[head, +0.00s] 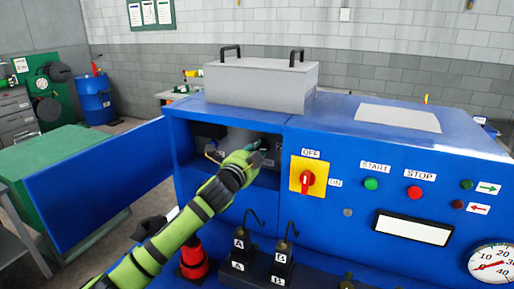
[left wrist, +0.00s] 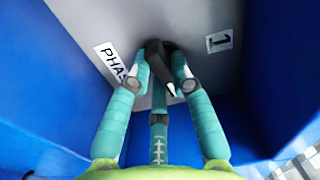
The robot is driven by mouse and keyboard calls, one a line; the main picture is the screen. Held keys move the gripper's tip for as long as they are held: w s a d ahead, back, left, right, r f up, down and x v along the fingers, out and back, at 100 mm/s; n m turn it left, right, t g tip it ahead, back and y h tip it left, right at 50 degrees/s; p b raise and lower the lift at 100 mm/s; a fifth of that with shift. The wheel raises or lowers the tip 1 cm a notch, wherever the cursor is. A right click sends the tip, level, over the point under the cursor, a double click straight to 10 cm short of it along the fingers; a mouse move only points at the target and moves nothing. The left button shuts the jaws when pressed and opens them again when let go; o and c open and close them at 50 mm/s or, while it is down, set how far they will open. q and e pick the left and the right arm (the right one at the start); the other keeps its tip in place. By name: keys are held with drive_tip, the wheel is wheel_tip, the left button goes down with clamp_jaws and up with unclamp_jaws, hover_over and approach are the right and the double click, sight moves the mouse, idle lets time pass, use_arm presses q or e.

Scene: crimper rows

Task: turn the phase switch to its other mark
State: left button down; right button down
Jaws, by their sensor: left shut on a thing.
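The phase switch (left wrist: 155,52) is a black knob on the grey back panel inside the blue cabinet's open compartment. In the left wrist view, a white label reading "PHAS" (left wrist: 112,64), its end hidden, is left of it, and a mark "1" (left wrist: 219,42) is right of it. My left gripper (left wrist: 160,70) has its teal fingers closed around the knob. In the head view the left gripper (head: 253,147) reaches into the compartment and hides the knob. Which mark the knob points at cannot be told. My right gripper is not in view.
The compartment's blue door (head: 100,180) stands open to the left. Right of the opening are a red rotary switch on a yellow plate (head: 308,176), a green START button (head: 371,184) and a red STOP button (head: 414,192). Black hooked blocks A (head: 240,244) and B (head: 282,255) stand below.

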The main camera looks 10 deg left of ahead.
use_arm(q)
drive_tip(key=shift+m+p, duration=0.35)
drive_tip(key=shift+m, duration=0.45)
drive_tip(key=c, duration=1.1)
unclamp_jaws()
drive_tip(key=s+a, duration=0.2)
drive_tip(key=s, duration=0.9)
drive_tip(key=shift+s+a, duration=0.15)
drive_tip(key=shift+s, duration=0.25)
